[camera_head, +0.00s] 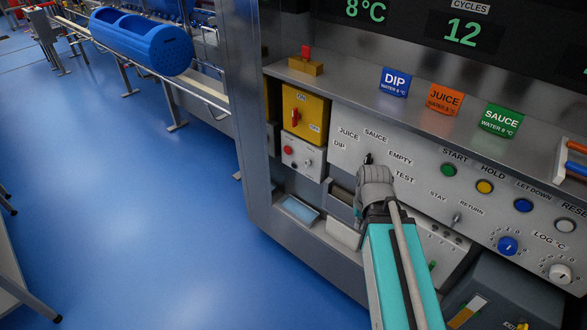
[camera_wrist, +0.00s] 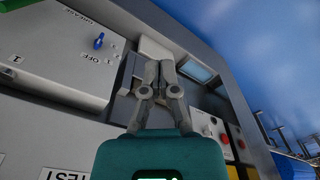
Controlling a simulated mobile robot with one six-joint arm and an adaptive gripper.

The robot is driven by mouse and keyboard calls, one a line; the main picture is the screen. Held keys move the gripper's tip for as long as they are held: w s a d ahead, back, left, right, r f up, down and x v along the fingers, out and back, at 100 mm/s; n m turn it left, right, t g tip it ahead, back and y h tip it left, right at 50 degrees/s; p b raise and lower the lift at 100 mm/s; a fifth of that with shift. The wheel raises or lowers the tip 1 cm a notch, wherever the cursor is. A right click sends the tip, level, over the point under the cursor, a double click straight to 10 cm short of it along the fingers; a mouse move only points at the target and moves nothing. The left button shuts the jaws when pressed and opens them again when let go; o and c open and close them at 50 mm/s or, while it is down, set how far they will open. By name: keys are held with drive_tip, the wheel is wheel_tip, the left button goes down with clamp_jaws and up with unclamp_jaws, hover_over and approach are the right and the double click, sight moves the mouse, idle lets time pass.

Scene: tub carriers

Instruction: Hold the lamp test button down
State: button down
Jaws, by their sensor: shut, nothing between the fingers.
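The sloped grey control panel (camera_head: 345,155) carries a TEST label (camera_head: 404,178) just right of my gripper (camera_head: 374,182). Part of this label also shows at the lower left of the wrist view (camera_wrist: 62,174). I cannot make out a lamp test button by the label; my gripper and arm hide part of the panel there. A small black knob (camera_head: 368,158) shows just above my gripper. In the wrist view my gripper (camera_wrist: 159,67) has its fingers together with nothing between them. They point toward the lower boxes below the panel; I see no clear contact.
START (camera_head: 448,170), HOLD (camera_head: 485,187) and LET DOWN (camera_head: 523,205) buttons sit to the right. A box with a blue GREASE switch (camera_wrist: 99,41) lies near the fingers. A yellow box with a red handle (camera_head: 305,115) is left. Blue floor is open at left.

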sight(294, 166)
drive_tip(key=w+a+f+m+t+b, duration=0.3)
drive_tip(key=w+a+f+t+b, duration=0.3)
drive_tip(key=w+a+b, duration=0.3)
drive_tip(key=w+a+f+m+t+y+b, duration=0.1)
drive_tip(key=w+a+f+m+t+b, duration=0.3)
drive_tip(key=w+a+b, duration=0.6)
drive_tip(key=w+a+f+m+t+y+b, duration=0.1)
drive_tip(key=w+a+f+m+t+b, duration=0.2)
drive_tip(key=w+a+f+t+b, duration=0.4)
drive_tip(key=w+a+t+b, duration=0.2)
drive_tip(key=w+b, duration=0.5)
drive_tip(key=b, duration=0.7)
drive_tip(key=shift+w+a+f+t, duration=0.2)
drive_tip(key=shift+f+t, duration=0.2)
drive_tip(key=shift+t, duration=0.1)
drive_tip(key=shift+w+d, duration=0.1)
drive_tip(key=shift+d, duration=0.05)
drive_tip(key=w+d, duration=0.5)
drive_tip(key=w, duration=0.1)
drive_tip(key=shift+w, duration=0.35)
drive_tip(key=shift+d, duration=0.2)
idle(0.6)
drive_tip(key=shift+w+d, duration=0.2)
drive_tip(key=shift+w, duration=0.1)
